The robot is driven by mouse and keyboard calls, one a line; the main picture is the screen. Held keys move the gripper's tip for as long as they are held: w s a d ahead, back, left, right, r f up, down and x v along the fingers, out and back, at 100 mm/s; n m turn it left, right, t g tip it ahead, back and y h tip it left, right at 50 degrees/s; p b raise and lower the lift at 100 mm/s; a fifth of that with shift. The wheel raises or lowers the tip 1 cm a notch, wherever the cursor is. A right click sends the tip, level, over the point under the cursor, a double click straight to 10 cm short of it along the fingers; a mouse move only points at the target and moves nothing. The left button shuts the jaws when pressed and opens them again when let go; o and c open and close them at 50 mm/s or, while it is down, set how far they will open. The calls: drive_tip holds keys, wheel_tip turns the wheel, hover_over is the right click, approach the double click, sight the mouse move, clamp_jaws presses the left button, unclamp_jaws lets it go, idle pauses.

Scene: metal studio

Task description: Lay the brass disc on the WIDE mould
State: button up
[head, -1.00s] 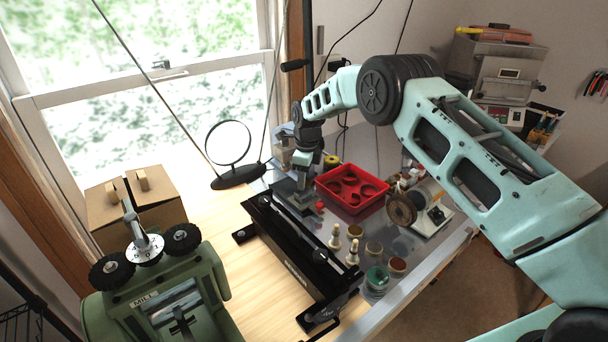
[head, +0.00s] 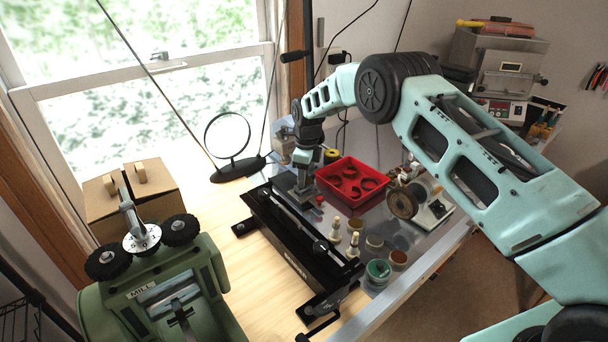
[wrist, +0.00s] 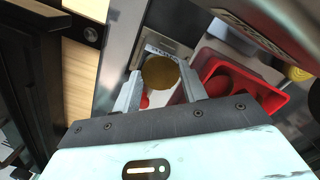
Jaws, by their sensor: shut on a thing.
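My gripper (wrist: 160,85) is shut on the brass disc (wrist: 160,73), which sits between its two grey fingers in the wrist view. In the head view my gripper (head: 304,184) hangs behind the long black device, left of the red tray, and the disc cannot be made out there. A grey metal piece with a lettered label (wrist: 162,47) lies below and beyond the disc in the wrist view. Its lettering is too small to read, so I cannot tell whether it is the WIDE mould. The disc covers part of it, and contact between them cannot be judged.
The red tray (head: 330,189) with round pieces stands right of my gripper. The long black device (head: 290,250) is close in front. A small red piece (wrist: 145,101) shows below the disc. Pale-topped pegs (head: 335,231), small round pots (head: 378,270) and a wheeled machine (head: 402,204) stand nearby.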

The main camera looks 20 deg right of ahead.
drive_tip(key=shift+f, duration=0.15)
idle(0.4)
drive_tip(key=o, duration=1)
drive_tip(key=shift+o, duration=0.2)
drive_tip(key=shift+b, duration=0.3)
wheel_tip(320, 180, up, 17)
drive_tip(key=b, duration=0.5)
drive_tip(key=s+a+r+n+y, duration=0.1)
drive_tip(key=s+a+n, duration=0.35)
drive_tip(key=s, duration=0.25)
drive_tip(key=s+a+r+n, duration=0.2)
drive_tip(key=s+a+n, duration=0.1)
drive_tip(key=s+n, duration=0.25)
drive_tip(key=s+a+n, duration=0.4)
drive_tip(key=s+n, duration=0.4)
drive_tip(key=s, duration=0.6)
drive_tip(key=s+d+f+n, duration=0.2)
drive_tip(key=s+n, duration=0.5)
drive_tip(key=s, duration=0.4)
drive_tip(key=s+d+f+n+h, duration=0.1)
drive_tip(key=s+d+f+n, duration=0.2)
drive_tip(key=s, duration=0.9)
drive_tip(key=n, duration=0.3)
drive_tip(key=shift+s+f+n, duration=0.3)
drive_tip(key=shift+f+n, duration=0.05)
drive_tip(key=shift+n, duration=0.05)
